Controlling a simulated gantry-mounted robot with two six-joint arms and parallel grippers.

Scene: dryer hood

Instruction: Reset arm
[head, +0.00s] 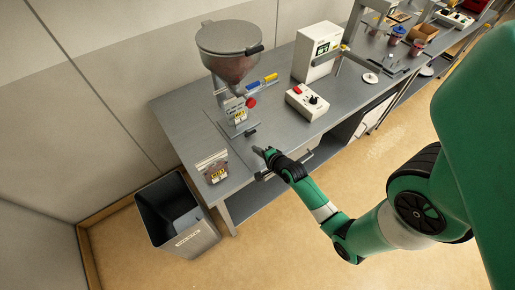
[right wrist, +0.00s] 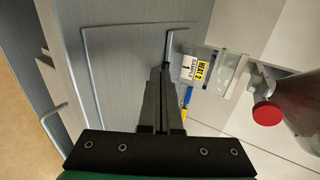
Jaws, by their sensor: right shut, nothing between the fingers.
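My right gripper (head: 260,151) is above the front edge of the grey bench, its fingers pointing toward the hopper dryer. In the right wrist view its fingers (right wrist: 166,72) are closed together, with nothing seen between them. The hopper dryer (head: 229,66), with a grey round lid and brownish contents, stands on the bench beyond the gripper. A labelled clear part is under it, with a yellow and white label (right wrist: 192,71) in the wrist view. A red knob (right wrist: 267,114) is on its side. My left gripper is not in view.
A grey bin (head: 184,236) is on the floor beside the bench. A control box (head: 307,101) and a white device (head: 317,52) stand right of the hopper.

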